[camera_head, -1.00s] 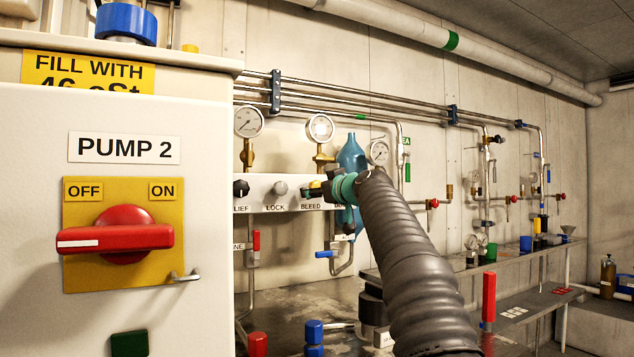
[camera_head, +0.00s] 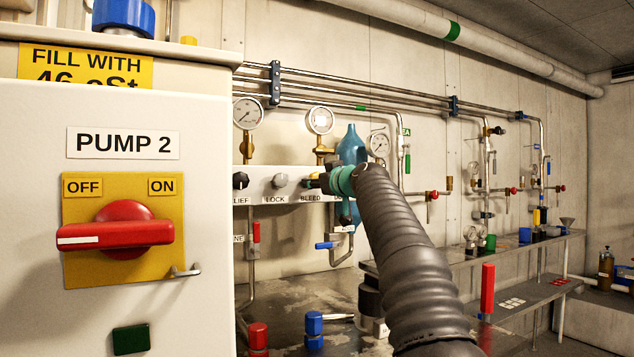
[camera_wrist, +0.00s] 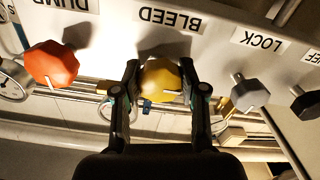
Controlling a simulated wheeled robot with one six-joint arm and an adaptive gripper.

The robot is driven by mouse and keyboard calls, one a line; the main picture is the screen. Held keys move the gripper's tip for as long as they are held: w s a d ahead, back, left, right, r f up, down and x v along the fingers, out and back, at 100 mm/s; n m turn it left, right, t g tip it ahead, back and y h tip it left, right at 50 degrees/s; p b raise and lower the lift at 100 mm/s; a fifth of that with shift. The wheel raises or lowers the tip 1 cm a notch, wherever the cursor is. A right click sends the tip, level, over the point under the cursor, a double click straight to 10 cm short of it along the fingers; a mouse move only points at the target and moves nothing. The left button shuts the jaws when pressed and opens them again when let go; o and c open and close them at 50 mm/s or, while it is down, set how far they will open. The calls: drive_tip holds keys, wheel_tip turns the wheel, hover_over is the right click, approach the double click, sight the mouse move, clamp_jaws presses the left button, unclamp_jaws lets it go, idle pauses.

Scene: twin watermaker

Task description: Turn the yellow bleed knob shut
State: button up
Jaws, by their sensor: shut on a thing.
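The yellow bleed knob (camera_wrist: 161,80) sits under the BLEED label, which reads upside down in the wrist view. My gripper (camera_wrist: 163,88) has one finger on each side of the knob and is shut on it. A pale pointer mark shows on the knob's face. In the head view my gripper (camera_head: 326,182) is at the white panel (camera_head: 268,183), above the BLEED label. There the knob is mostly hidden behind the gripper and arm.
In the wrist view an orange-red knob (camera_wrist: 52,64) under DUMP is on the left, and a grey LOCK knob (camera_wrist: 250,93) is on the right. A black knob (camera_wrist: 306,103) is further right. The pump 2 cabinet (camera_head: 210,220) with its red switch (camera_head: 118,231) stands at left.

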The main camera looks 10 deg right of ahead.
drive_tip(key=m, duration=0.4)
drive_tip(key=shift+r+p, duration=0.1)
drive_tip(key=shift+p, duration=0.3)
drive_tip(key=m+p, duration=0.1)
drive_tip(key=m, duration=1.2)
drive_tip(key=shift+m, duration=0.4)
drive_tip(key=o, duration=1.1)
drive_tip(key=shift+o, duration=0.2)
